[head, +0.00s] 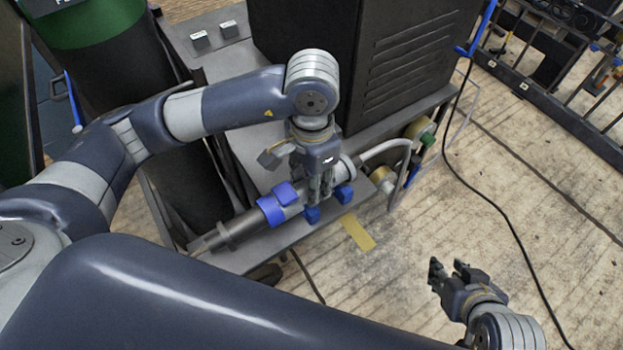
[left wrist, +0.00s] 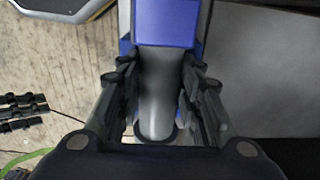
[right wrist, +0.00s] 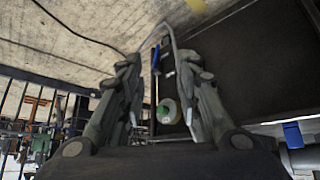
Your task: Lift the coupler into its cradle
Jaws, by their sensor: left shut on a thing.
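The coupler (head: 325,178), a grey metal cylinder, lies lengthwise along the low shelf at the front of the dark cabinet. My left gripper (head: 322,192) comes down over it from above, shut on it with one finger on each side. The cylinder also shows between the fingers in the left wrist view (left wrist: 157,90). Blue blocks (head: 277,203) sit around the grey pipe to its left, and smaller blue pieces (head: 312,214) show at my left fingertips. I cannot tell which blue parts belong to the cradle. My right gripper (head: 455,270) is open and empty, apart, over the floor.
The dark cabinet (head: 315,55) with a slatted side stands behind the shelf (head: 250,258). A bent grey tube (head: 385,147) and round fittings are at the shelf's right end. A black cable (head: 490,205) crosses the floor. A railing (head: 560,105) stands at far right.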

